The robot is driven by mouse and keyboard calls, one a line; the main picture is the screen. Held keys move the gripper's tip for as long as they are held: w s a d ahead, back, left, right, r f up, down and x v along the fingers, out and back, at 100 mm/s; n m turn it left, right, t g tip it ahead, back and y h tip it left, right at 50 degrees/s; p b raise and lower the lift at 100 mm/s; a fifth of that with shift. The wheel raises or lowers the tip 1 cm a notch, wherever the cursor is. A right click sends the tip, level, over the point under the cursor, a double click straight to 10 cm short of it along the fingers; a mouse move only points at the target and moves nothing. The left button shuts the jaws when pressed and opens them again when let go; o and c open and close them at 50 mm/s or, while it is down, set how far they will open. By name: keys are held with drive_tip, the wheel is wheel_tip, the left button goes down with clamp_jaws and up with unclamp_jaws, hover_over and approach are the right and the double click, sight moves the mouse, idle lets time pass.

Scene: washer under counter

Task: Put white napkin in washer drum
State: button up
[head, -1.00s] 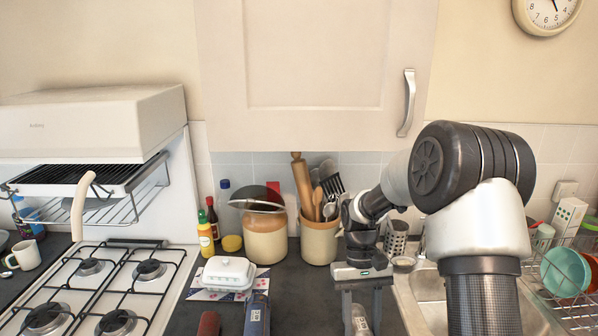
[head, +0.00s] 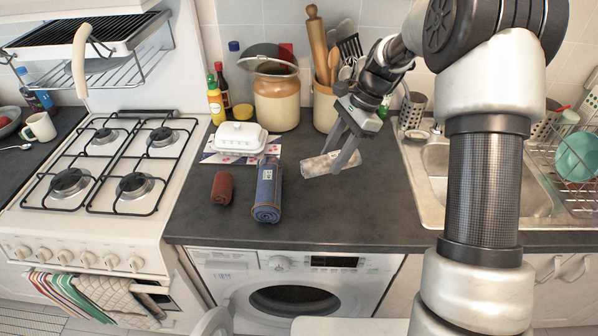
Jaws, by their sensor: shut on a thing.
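The white napkin (head: 318,165) is a pale rolled cloth with a label, at the right of the dark counter. My gripper (head: 341,160) reaches down to it from the upper right and is shut on it. The napkin is tilted relative to the counter edge; I cannot tell whether it still touches the counter. The washer (head: 222,268) is white and stands under the counter.
A red roll (head: 222,187) and a blue roll (head: 267,190) lie on the counter left of the napkin. A white butter dish (head: 240,138), crocks (head: 277,102) and bottles stand behind. The stove (head: 90,225) is left, the sink (head: 436,185) right. The front counter middle is clear.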

drive_tip(key=w+f+m, duration=0.1)
drive_tip(key=f, duration=0.2)
drive_tip(key=w+a+f+m+t, duration=0.1)
drive_tip(key=f+m, duration=0.1)
drive_tip(key=f, duration=0.1)
drive_tip(key=w+a+f+m+b, duration=0.1)
drive_tip(key=f, duration=0.1)
drive_tip(key=shift+w+a+f+t, duration=0.2)
drive_tip(key=shift+w+f+t, duration=0.1)
drive_tip(key=shift+f, duration=0.1)
drive_tip(key=shift+s, duration=0.1)
drive_tip(key=shift+f, duration=0.2)
drive_tip(key=o, duration=1.2)
